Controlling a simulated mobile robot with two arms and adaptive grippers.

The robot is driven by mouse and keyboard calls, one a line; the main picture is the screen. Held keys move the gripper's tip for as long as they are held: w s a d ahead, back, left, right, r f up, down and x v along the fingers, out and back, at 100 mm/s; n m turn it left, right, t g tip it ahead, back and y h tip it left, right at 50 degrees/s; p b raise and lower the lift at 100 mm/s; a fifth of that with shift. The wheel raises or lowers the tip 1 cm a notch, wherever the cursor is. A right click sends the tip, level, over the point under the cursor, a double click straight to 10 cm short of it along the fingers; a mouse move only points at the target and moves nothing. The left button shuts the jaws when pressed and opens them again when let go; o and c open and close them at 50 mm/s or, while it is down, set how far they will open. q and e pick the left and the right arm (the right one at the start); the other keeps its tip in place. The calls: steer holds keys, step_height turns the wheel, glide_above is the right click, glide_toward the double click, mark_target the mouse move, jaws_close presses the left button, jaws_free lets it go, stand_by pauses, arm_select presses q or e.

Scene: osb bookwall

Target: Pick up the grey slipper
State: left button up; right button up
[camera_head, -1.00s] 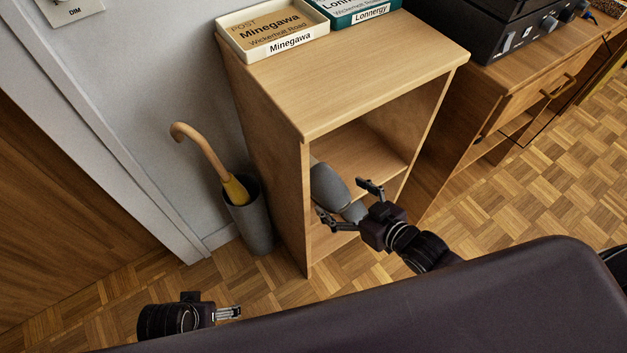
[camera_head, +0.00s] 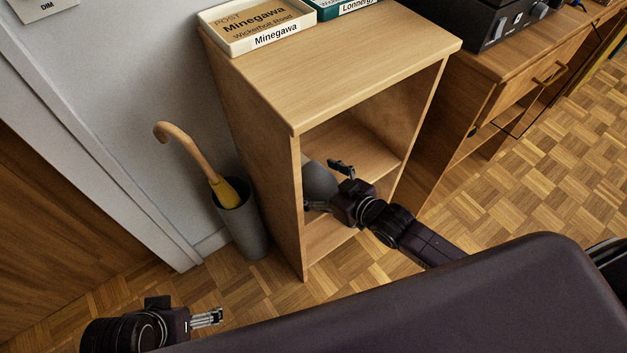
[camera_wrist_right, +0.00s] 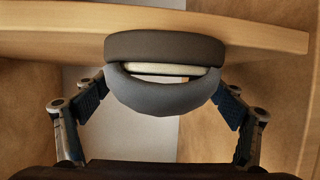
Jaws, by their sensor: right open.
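The grey slipper (camera_head: 319,178) is in the open front of the wooden shelf unit, partly hidden by my right gripper. In the right wrist view, the slipper (camera_wrist_right: 165,97) shows end-on as a rounded grey form with a darker band and a pale gap, in front of a shelf board's edge. My right gripper (camera_head: 319,185) reaches into the opening. Its fingers are open, one on each side of the slipper; I cannot tell whether they touch it. My left gripper (camera_head: 220,316) is low on the left, away from the slipper; its finger gap is unclear.
The wooden shelf unit (camera_head: 345,70) has side walls close to my right gripper. A post tray (camera_head: 225,47) and a teal box (camera_head: 337,8) lie on top. A grey stand (camera_head: 243,232) with a wooden-handled umbrella (camera_head: 190,150) is left of it. A desk (camera_head: 500,100) stands right.

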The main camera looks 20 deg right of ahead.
steer(key=c, duration=1.2)
steer(key=shift+c, duration=0.6)
steer(key=shift+w+r, duration=0.1)
steer(key=shift+r, duration=0.05)
